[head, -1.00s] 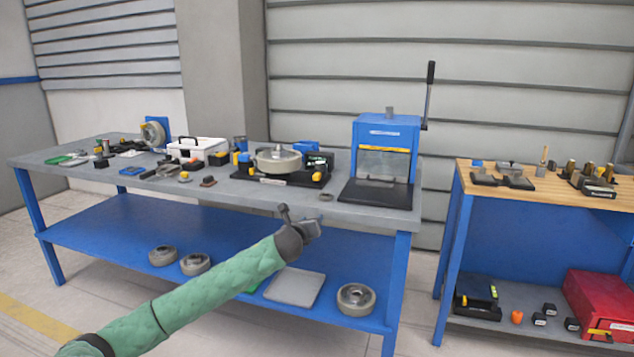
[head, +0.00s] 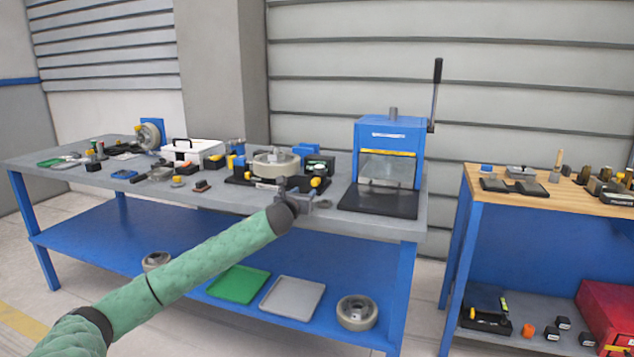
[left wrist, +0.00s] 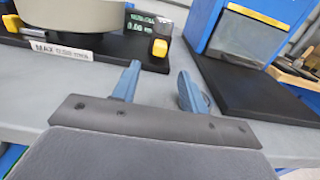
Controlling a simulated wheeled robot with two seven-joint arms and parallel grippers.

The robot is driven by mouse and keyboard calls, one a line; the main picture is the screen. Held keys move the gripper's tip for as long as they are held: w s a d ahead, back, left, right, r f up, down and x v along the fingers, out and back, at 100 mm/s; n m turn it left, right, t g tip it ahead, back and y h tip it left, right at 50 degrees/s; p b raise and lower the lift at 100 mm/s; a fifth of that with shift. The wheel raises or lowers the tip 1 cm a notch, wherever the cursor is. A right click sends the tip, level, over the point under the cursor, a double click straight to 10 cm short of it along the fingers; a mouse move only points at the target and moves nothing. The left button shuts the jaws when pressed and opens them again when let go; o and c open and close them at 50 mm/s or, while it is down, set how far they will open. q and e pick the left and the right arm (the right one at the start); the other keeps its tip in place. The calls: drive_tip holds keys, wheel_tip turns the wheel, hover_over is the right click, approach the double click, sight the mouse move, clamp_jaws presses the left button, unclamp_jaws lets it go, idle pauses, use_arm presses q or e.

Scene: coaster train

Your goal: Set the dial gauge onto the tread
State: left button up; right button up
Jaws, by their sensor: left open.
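A grey wheel (head: 277,162) lies flat on a black runout fixture (head: 240,181) on the blue-legged bench; its outer rim is the tread. The wheel's lower rim also shows in the left wrist view (left wrist: 75,14). A black unit with a lit digital readout (left wrist: 140,22) and a yellow knob (left wrist: 160,47) stands on the fixture beside the wheel. I cannot tell for sure which part is the dial gauge. My left gripper (head: 306,193) is open and empty in front of the fixture's right end; its two blue fingers (left wrist: 158,82) point toward the bare bench top. My right gripper is out of view.
A blue press (head: 387,150) with a black base (head: 378,201) stands right of the fixture. A white toolbox (head: 192,151) and small parts lie to the left. Bare bench top (left wrist: 180,60) separates fixture and press. A wooden-topped bench (head: 545,190) stands at the right.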

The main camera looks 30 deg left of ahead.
sight(314, 181)
use_arm(q)
drive_tip(key=shift+w+r, duration=0.15)
drive_tip(key=shift+w, duration=0.1)
drive_tip(key=x, duration=1.1)
drive_tip(key=shift+r, duration=0.1)
clamp_jaws()
